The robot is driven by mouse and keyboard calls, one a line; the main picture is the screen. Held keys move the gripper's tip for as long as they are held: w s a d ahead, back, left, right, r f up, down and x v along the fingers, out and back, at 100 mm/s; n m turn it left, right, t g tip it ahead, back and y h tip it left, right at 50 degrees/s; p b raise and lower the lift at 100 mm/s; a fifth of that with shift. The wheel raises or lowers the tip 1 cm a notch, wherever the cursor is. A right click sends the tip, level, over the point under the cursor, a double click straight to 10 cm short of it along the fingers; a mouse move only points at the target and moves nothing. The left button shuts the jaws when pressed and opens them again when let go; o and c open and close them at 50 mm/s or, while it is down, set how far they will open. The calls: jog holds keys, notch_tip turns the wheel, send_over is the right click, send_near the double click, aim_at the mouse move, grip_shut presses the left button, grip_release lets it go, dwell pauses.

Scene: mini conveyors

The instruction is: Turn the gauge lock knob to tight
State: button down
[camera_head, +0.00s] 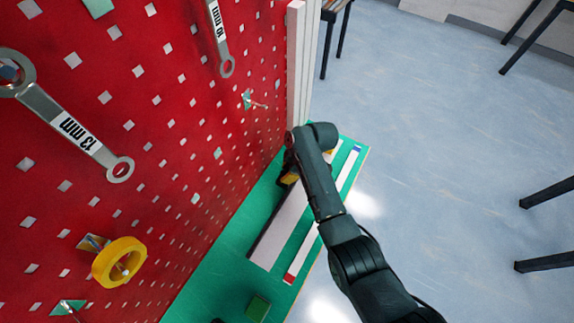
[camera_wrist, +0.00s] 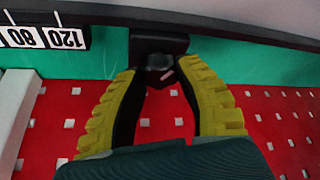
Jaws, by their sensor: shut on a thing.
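The gauge lock knob (camera_wrist: 158,62) is a small dark knob on a black block (camera_wrist: 160,42) at the top middle of the wrist view. A short pink mark shows beside it. My gripper (camera_wrist: 161,75) has yellow ridged fingers with dark inner sides. Its fingertips are shut on the knob from left and right. A black scale (camera_wrist: 42,37) with white labels reading 80 and 120 lies left of the block. In the head view my arm hides the knob, and only a yellow bit of my gripper (camera_head: 290,177) shows at the board's foot.
A red pegboard (camera_head: 150,130) stands at left, holding a 13 mm wrench (camera_head: 75,132), a 10 mm wrench (camera_head: 219,35) and a yellow ring (camera_head: 105,262). A long pale strip (camera_head: 282,225) lies on the green bench (camera_head: 225,270). Open floor (camera_head: 450,130) is at right.

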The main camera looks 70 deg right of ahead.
jog(key=m+p, duration=0.1)
jog(key=m, duration=0.1)
jog(key=m+h+p, duration=0.1)
jog(key=m+p, duration=0.1)
jog(key=m+h+p, duration=0.1)
jog(key=m+p, duration=0.1)
jog(key=shift+a, duration=0.3)
jog(key=m, duration=0.2)
jog(key=m+h+p, duration=0.1)
jog(key=m, duration=0.1)
jog(key=m+g+h, duration=0.1)
jog(key=m, duration=0.1)
jog(key=shift+f+p, duration=0.25)
jog(key=shift+p, duration=0.05)
jog(key=c, duration=0.6)
grip_release()
jog(key=shift+c, duration=0.2)
jog(key=shift+d+r, duration=0.1)
jog(key=shift+r, duration=0.05)
jog(key=shift+r+h, duration=0.3)
jog(key=v, duration=1.1)
jog(key=shift+r, duration=0.25)
jog(key=shift+w, duration=0.1)
